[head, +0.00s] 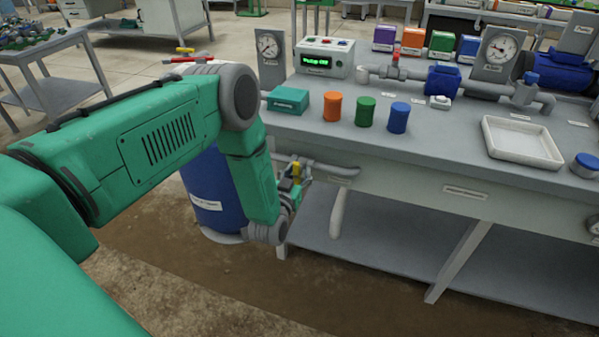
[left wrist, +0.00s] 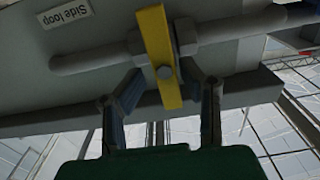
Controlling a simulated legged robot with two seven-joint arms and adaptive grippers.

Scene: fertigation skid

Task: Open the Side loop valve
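The Side loop valve has a yellow lever handle (left wrist: 158,48), set crosswise to its grey pipe (left wrist: 95,58) in the left wrist view. A "Side loop" label (left wrist: 65,13) is beside it. In the head view the yellow handle (head: 296,168) and the pipe (head: 335,170) show below the bench's left front edge, partly hidden by my arm. My left gripper (left wrist: 166,82) is open, with one finger on each side of the handle's near end and gaps showing between. It also shows in the head view (head: 288,195). My right gripper is not in view.
A blue drum (head: 207,190) stands behind my left forearm. The grey bench (head: 440,165) carries orange, green and blue containers, a white tray (head: 521,142), gauges and a pump line. A lower shelf (head: 400,240) and a slanted leg (head: 460,260) are under it.

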